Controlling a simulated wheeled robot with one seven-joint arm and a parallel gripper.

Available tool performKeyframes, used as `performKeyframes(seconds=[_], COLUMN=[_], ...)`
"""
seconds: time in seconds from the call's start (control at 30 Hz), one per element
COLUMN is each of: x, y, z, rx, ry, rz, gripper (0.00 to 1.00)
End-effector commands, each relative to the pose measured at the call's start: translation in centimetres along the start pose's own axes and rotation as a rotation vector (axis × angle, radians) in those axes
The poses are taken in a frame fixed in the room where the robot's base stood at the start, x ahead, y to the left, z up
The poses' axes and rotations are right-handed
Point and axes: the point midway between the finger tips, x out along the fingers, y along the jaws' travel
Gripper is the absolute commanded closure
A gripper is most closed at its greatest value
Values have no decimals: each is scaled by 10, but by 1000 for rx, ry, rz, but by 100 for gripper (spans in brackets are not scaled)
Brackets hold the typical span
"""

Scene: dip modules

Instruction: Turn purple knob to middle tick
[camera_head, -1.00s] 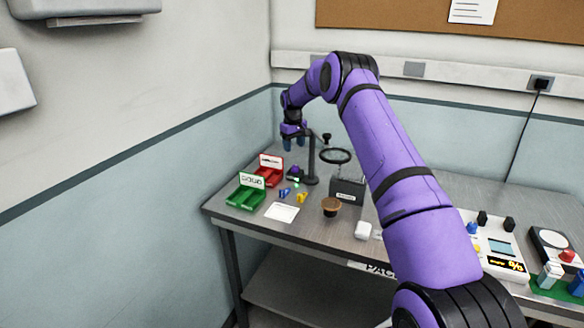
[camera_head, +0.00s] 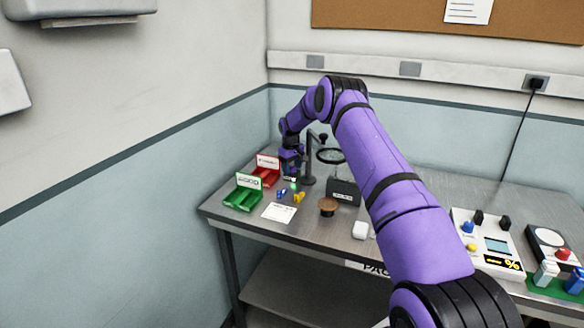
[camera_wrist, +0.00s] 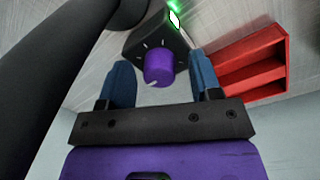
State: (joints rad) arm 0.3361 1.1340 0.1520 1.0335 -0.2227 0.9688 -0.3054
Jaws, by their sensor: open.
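The purple knob (camera_wrist: 158,68) sits on a small black box (camera_wrist: 150,38) with white tick marks around the knob and a lit green light at one end. A pale pointer mark shows on the knob's lower-left edge in the wrist view. My gripper (camera_wrist: 161,80) is open, with its two blue fingers on either side of the knob and visible gaps between. In the head view my gripper (camera_head: 291,168) is low over the back left of the table and hides the knob.
A red bin (camera_wrist: 252,68) stands close beside the right finger. A black stand (camera_head: 309,165) with a ring magnifier (camera_head: 331,156) is right of my gripper. A green bin (camera_head: 243,198), white card (camera_head: 280,212) and brown-topped round object (camera_head: 328,206) lie nearer the front.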

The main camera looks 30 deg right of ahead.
Motion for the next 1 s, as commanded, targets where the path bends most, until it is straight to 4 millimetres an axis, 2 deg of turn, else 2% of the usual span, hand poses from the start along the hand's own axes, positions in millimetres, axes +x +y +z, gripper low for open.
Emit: performKeyframes(seconds=[0.03,0.2,0.27,0.6,0.87,0.9,1.0], x=[0,0,0,0,0,0,0], y=[0,0,0,0,0,0,0], z=[0,0,0,0,0,0,0], rx=[0,0,0,120,126,126,126], ry=[0,0,0,-7,-7,-7,-7], rz=[0,0,0,1,1,1,1], gripper=[42,81,91,91,91,60,42])
